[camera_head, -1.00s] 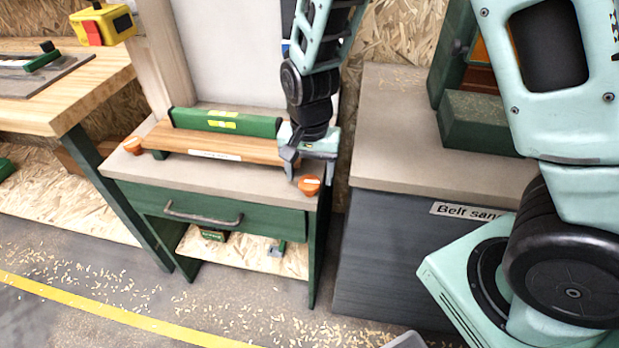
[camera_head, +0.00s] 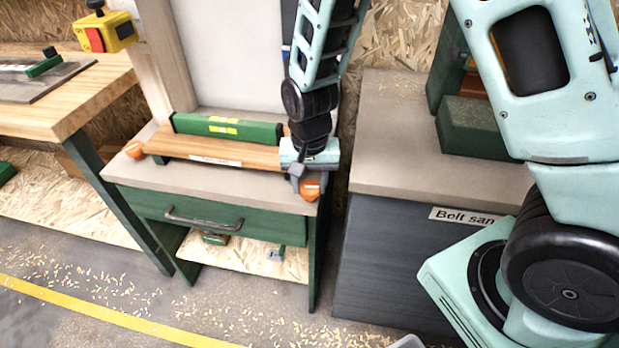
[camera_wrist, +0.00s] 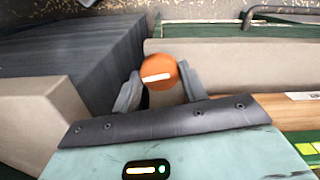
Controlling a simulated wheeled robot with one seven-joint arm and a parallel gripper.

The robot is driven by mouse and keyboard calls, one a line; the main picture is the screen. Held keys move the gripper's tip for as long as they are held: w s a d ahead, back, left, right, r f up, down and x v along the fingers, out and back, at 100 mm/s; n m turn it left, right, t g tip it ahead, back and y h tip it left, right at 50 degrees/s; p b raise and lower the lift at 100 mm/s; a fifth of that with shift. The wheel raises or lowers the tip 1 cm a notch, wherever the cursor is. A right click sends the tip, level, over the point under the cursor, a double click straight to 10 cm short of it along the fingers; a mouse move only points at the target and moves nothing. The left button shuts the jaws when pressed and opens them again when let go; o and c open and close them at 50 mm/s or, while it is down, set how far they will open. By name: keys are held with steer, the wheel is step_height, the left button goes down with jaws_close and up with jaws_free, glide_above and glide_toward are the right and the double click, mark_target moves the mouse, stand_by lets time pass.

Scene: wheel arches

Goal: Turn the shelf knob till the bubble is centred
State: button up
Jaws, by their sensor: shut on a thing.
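The green spirit level (camera_head: 228,130) lies along the back of a wooden shelf board (camera_head: 215,151); its yellow vial is too small to read the bubble. An orange knob (camera_head: 310,190) with a white mark sits at the right front of the bench, and another orange knob (camera_head: 134,149) sits at the left end of the board. My gripper (camera_head: 303,183) is at the right knob. In the wrist view the orange knob (camera_wrist: 158,72) is between the two grey fingers, its white mark nearly level and slightly tilted. Part of the level's yellow vial (camera_wrist: 308,148) shows at the right edge.
A green drawer with a dark handle (camera_head: 204,218) is below the board. A grey-topped cabinet (camera_head: 400,150) marked for a belt sander stands close on the right. A wooden workbench (camera_head: 70,95) and a yellow switch box (camera_head: 106,32) are on the left.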

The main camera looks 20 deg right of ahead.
mark_target(310, 187)
steer(key=o, duration=1)
steer(key=shift+c, duration=0.2)
step_height(310, 187, up, 18)
steer(key=p, duration=0.2)
steer(key=shift+f, duration=0.25)
